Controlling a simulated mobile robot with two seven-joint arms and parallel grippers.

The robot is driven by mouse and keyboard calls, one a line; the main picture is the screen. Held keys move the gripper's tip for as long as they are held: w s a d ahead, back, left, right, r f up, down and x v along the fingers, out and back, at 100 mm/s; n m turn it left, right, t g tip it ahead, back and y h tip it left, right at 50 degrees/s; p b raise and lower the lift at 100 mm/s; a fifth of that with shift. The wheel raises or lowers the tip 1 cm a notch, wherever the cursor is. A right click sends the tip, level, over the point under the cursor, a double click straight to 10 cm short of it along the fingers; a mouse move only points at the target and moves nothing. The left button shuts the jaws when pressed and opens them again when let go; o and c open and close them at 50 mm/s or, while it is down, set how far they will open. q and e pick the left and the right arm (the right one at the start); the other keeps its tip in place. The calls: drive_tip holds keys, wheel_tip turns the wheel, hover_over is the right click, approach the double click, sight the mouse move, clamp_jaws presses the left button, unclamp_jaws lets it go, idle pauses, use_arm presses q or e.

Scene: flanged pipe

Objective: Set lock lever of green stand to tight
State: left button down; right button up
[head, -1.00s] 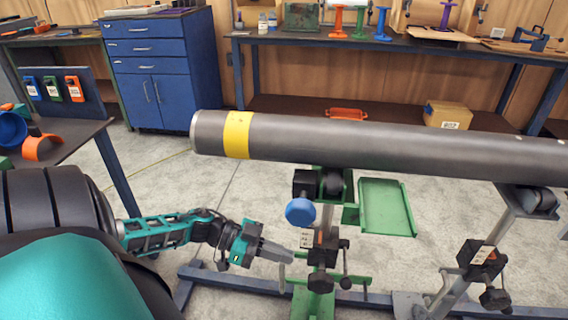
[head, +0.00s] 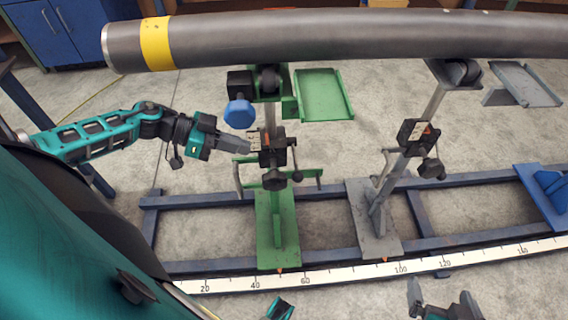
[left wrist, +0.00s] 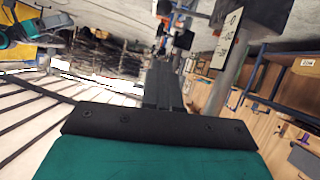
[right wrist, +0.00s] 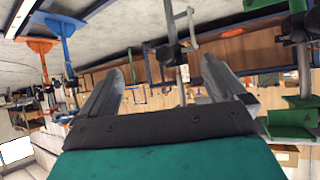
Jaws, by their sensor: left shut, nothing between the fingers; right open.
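The green stand (head: 278,235) stands on the blue rail frame below the pipe (head: 330,38). Its black clamp block (head: 271,150) sits midway up the post, with a round black knob (head: 274,180) below and a thin dark lever (head: 295,158) on the right side. My left gripper (head: 248,146) is shut and empty, its tip at the left side of the block beside a label plate; contact cannot be told. The left wrist view shows the shut fingers (left wrist: 165,85) beside the label plate (left wrist: 228,40). My right gripper (head: 443,300) is open and empty at the bottom edge, well right of the green stand.
A blue handwheel (head: 239,113) and a green tray (head: 322,95) are on the upper green stand. A grey stand (head: 375,215) with a similar clamp (head: 416,136) stands to the right. A white scale (head: 350,274) runs along the front of the blue frame (head: 330,262).

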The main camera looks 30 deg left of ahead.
sight(295, 159)
use_arm(q)
drive_tip(key=b+x, duration=0.2)
drive_tip(key=x, duration=0.8)
drive_tip(key=shift+w+d+f, duration=0.1)
drive_tip(key=shift+w+d, duration=0.05)
drive_tip(key=f, duration=0.1)
drive_tip(key=f+b, duration=0.1)
drive_tip(key=shift+d+f+b, duration=0.25)
drive_tip(key=shift+f+b, duration=0.05)
drive_tip(key=shift+f, duration=0.05)
drive_tip(key=shift+w+d+f, duration=0.1)
drive_tip(key=shift+d+f, duration=0.1)
drive_tip(key=shift+f, duration=0.2)
use_arm(e)
drive_tip(key=shift+w+a+f, duration=0.2)
drive_tip(key=shift+a+f, duration=0.1)
drive_tip(key=shift+f, duration=0.2)
drive_tip(key=shift+w+a+f, duration=0.15)
drive_tip(key=shift+a+f, duration=0.15)
drive_tip(key=shift+f, duration=0.2)
drive_tip(key=shift+s, duration=0.1)
